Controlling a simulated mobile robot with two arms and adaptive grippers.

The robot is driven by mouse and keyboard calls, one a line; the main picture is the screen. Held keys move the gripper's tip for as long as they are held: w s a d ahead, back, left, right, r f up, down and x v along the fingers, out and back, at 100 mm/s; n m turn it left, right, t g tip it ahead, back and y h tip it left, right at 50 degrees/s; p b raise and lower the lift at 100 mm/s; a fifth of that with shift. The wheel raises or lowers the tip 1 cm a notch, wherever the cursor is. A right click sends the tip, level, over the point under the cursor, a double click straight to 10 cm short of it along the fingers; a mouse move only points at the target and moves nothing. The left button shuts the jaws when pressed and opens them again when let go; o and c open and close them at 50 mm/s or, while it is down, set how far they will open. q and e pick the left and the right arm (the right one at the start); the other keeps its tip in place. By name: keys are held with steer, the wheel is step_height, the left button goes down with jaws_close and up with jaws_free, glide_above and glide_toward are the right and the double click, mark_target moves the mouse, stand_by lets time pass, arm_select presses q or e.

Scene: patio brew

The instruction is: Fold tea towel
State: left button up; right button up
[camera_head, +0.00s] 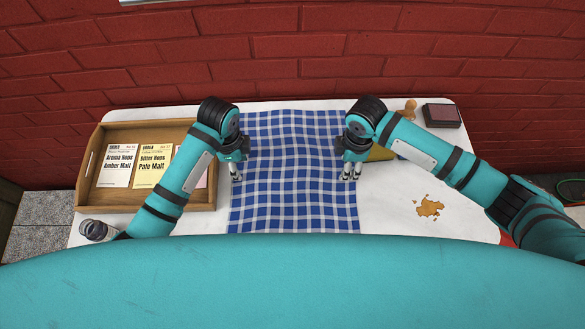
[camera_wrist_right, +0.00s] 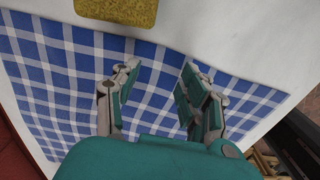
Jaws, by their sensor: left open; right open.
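The tea towel (camera_head: 293,170) is blue and white checked and lies spread out flat on the white table. My left gripper (camera_head: 236,178) is open near the towel's left edge. My right gripper (camera_head: 350,178) is open near the towel's right edge. In the right wrist view the open fingers of my right gripper (camera_wrist_right: 155,100) are over the towel (camera_wrist_right: 60,75), with no cloth visibly gripped between them. I cannot tell whether either gripper touches the cloth.
A wooden tray (camera_head: 88,172) with order cards (camera_head: 152,165) stands at the left. A jar (camera_head: 95,230) stands at the front left. A yellow sponge (camera_wrist_right: 118,10) lies beside the towel. A brown spill (camera_head: 429,207), wooden stamp (camera_head: 410,108) and dark box (camera_head: 442,115) are at the right.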

arm_select(q)
steer(key=shift+f, duration=0.4)
arm_select(e)
steer(key=shift+f, duration=0.4)
arm_select(q)
steer(key=shift+f, duration=0.2)
arm_select(e)
steer(key=shift+f, duration=0.2)
arm_select(q)
steer(key=shift+s, duration=0.1)
steer(key=c, duration=0.5)
arm_select(e)
steer(key=shift+s, duration=0.1)
steer(key=c, duration=0.5)
arm_select(q)
jaws_close()
arm_select(e)
jaws_close()
arm_select(q)
steer(key=shift+s+f, duration=0.1)
steer(key=shift+s, duration=0.05)
arm_select(e)
steer(key=shift+s+f, duration=0.1)
